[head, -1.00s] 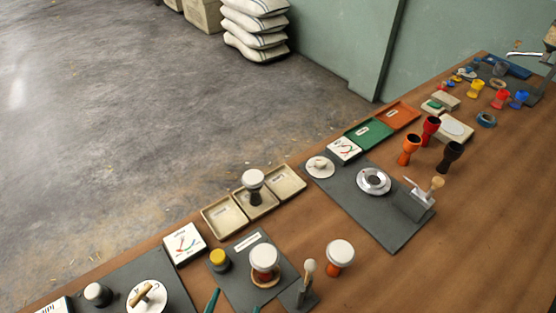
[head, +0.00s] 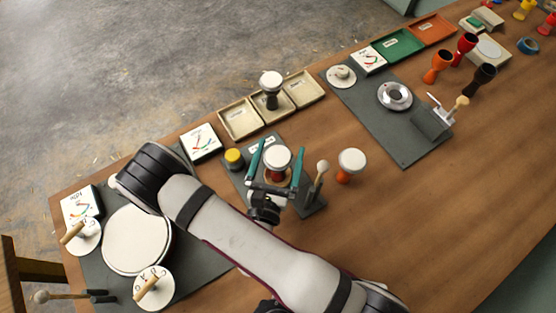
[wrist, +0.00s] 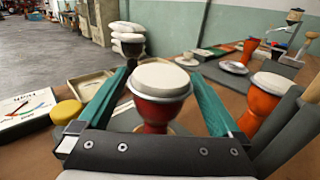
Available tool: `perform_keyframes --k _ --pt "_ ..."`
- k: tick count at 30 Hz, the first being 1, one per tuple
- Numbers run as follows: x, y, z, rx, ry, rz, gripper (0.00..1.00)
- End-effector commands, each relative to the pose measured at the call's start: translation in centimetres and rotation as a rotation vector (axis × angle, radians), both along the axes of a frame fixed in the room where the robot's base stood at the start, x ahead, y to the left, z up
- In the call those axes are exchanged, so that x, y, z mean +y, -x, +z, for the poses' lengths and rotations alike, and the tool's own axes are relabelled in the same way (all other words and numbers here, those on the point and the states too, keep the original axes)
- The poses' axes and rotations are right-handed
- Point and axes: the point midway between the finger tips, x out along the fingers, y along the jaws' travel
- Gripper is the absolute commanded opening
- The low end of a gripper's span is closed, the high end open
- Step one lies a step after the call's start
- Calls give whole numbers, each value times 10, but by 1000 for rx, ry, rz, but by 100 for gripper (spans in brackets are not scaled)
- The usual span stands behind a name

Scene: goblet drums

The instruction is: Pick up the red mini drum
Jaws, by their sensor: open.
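The red mini drum (head: 277,160) has a white head and a red body and stands upright on a ring on a dark grey mat. It is large in the middle of the wrist view (wrist: 160,95). My gripper (head: 280,147) is open, with one teal finger on each side of the drum. In the wrist view (wrist: 166,90) gaps show between the drum and both fingers. The lower part of the drum is partly hidden by my gripper.
An orange-red drum (head: 351,163) stands just right, past a mallet (head: 321,168) in a dark stand. A yellow-topped pot (head: 234,157) is just left. Behind are beige trays (head: 240,122), one holding a dark drum (head: 271,88). The table's right front is clear.

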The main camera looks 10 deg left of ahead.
Motion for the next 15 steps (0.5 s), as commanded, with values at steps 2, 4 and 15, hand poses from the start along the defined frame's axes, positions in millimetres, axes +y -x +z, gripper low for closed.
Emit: perform_keyframes --k 2,4,15 --pt "-1 -11 0 -1 -1 -4 100" --pt "0 -14 0 -1 -1 0 100" --pt "1 -14 0 -1 -1 1 66"
